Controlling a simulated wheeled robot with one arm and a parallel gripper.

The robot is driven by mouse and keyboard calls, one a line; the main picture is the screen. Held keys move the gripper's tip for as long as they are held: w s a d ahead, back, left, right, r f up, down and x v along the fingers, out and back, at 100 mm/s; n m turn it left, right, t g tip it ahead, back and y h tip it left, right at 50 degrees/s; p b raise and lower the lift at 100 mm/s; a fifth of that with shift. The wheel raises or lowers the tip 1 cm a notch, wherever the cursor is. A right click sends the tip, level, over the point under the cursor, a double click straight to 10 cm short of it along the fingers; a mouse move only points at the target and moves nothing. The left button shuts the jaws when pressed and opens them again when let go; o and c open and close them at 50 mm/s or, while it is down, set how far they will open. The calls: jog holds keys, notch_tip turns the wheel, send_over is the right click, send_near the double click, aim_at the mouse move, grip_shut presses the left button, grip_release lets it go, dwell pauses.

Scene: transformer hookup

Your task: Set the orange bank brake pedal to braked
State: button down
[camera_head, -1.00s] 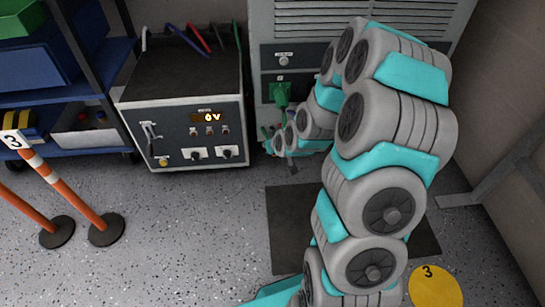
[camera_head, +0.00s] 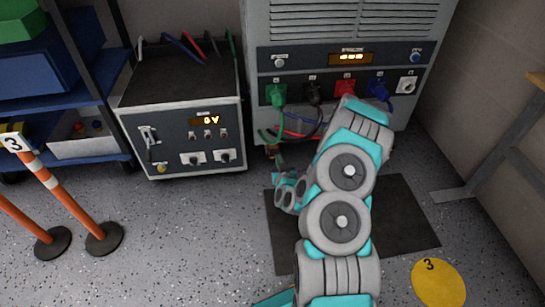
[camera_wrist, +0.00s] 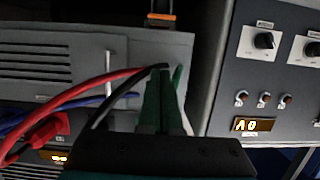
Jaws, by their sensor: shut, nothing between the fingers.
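The orange brake pedal (camera_wrist: 162,12) is at the top edge of the wrist view, which sees the bank cabinet upside down. It has an orange frame around a darker middle and is cut off by the edge. In the head view a small orange-brown part (camera_head: 272,151) low on the cabinet, below the green socket, is probably the same pedal. Its position, braked or not, cannot be told. My gripper (camera_wrist: 164,70) is shut and empty, apart from the pedal and pointing toward it. Green shapes overlap around its fingers.
The bank cabinet (camera_head: 350,25) has green, black, red and blue plugs; their cables (camera_wrist: 95,88) hang close beside my gripper. A grey control box (camera_head: 190,150) stands left of it. A dark mat (camera_head: 395,225) lies in front. Orange-striped posts (camera_head: 62,188) stand at left.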

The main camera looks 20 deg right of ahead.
jog(key=shift+d+f, duration=0.1)
dwell(0.3)
jog(key=b, duration=0.5)
send_over(276, 151)
jog(key=s+a, duration=0.2)
jog(key=s, duration=0.1)
notch_tip(276, 151, down, 2)
jog(key=f, duration=0.3)
jog(key=shift+d+f, duration=0.2)
jog(key=shift+d, duration=0.05)
jog(key=shift+f, duration=0.55)
